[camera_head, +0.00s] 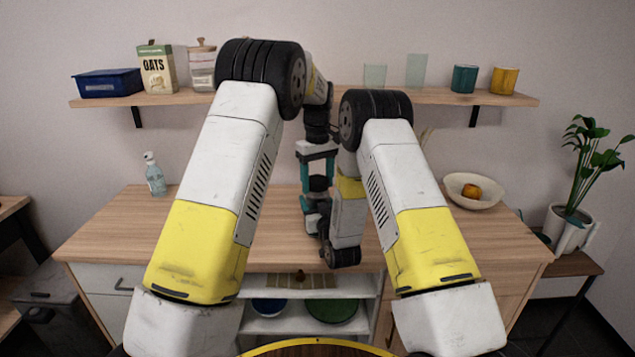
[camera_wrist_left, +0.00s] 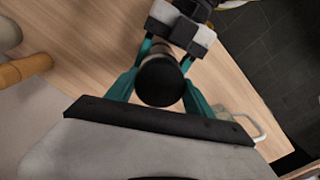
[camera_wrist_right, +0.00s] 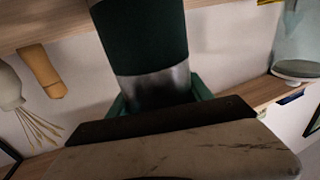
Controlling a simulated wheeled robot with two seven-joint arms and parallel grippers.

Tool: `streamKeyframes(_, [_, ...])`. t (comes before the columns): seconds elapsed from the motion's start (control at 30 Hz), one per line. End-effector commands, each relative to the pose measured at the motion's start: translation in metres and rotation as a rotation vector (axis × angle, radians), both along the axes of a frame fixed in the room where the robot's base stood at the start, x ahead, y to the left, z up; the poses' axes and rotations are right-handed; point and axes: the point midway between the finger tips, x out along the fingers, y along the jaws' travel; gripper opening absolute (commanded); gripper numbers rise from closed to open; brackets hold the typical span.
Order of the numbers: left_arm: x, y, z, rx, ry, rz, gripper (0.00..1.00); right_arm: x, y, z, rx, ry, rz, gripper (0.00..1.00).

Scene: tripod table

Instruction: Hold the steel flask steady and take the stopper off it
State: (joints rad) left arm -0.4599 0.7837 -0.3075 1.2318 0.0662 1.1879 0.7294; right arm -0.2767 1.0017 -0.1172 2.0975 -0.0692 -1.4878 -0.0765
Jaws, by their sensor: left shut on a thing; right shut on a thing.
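The flask (camera_wrist_right: 145,40) shows in the right wrist view as a dark green cylinder with a bare steel band. My right gripper (camera_head: 314,212) is shut on it, with its teal fingers around the steel part. The stopper (camera_wrist_left: 160,80) shows in the left wrist view as a round black top. My left gripper (camera_head: 318,186) comes down from above and is shut on it, one teal finger on each side. The grippers are close together, left above right, over the wooden counter. The arms hide much of the flask, and I cannot tell whether the stopper is still seated.
A spray bottle (camera_head: 154,175) stands on the counter (camera_head: 115,225) at the left. A bowl (camera_head: 474,190) with an orange fruit is at the right. A wall shelf (camera_head: 420,96) behind holds a blue box, oats, a jar and cups.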

Motion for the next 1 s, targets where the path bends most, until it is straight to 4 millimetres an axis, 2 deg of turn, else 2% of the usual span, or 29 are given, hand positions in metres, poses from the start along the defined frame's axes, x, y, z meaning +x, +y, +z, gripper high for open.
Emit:
streamKeyframes(0.8, [0.0016,0.0003,0.0017,-0.002,-0.004,2.041,0.12,-0.0004,0.0007,0.0005,0.0,-0.001,0.002,0.0])
streamKeyframes(1.0, [0.0014,0.0006,0.0021,-0.002,-0.002,2.33,0.12,-0.0004,0.0007,0.0004,0.0,-0.001,0.001,0.0])
